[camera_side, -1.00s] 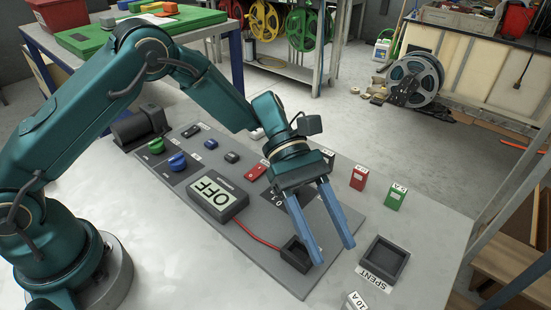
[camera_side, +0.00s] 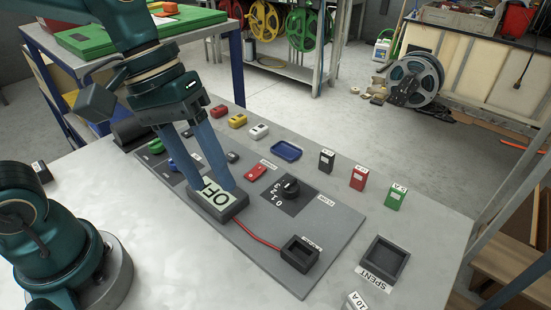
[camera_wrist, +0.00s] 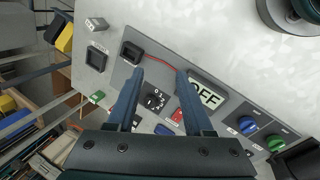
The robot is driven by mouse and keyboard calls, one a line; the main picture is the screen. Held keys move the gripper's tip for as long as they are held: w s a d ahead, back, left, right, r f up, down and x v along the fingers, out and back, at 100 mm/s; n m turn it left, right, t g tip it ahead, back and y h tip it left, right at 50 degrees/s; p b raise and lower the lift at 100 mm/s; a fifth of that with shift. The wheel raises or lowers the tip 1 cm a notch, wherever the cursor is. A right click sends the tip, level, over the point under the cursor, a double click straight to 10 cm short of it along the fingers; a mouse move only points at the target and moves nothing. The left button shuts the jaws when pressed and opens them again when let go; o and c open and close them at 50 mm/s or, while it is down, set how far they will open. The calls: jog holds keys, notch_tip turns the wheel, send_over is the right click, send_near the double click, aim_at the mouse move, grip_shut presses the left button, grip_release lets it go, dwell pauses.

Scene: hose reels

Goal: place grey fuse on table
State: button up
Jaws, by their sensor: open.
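My gripper (camera_side: 208,196) is open, its two blue fingers apart over the display that reads OFF (camera_side: 218,203). Nothing shows between the fingers, which also appear in the wrist view (camera_wrist: 160,74). A pale grey fuse labelled 10 A (camera_side: 355,301) is on the table at the bottom edge of the side view, partly cut off. It shows whole in the wrist view (camera_wrist: 96,24), apart from the fingers. The table (camera_side: 400,290) is light grey. A black socket (camera_side: 299,254) with a red wire sits on the panel; its inside is dark.
The SPENT tray (camera_side: 383,262) looks empty. Dark (camera_side: 326,161), red (camera_side: 358,178) and green (camera_side: 396,196) fuses stand at the far edge. Bare table surrounds the 10 A fuse.

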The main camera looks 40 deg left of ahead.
jog(key=s+a+m+t+y, duration=0.3)
jog(key=a+m+t, duration=0.1)
jog(key=a, duration=0.3)
jog(key=shift+s+a+r+t+y, duration=0.15)
jog(key=shift+s+r+t+y, duration=0.05)
jog(key=shift+s+t+y, duration=0.1)
dwell(0.8)
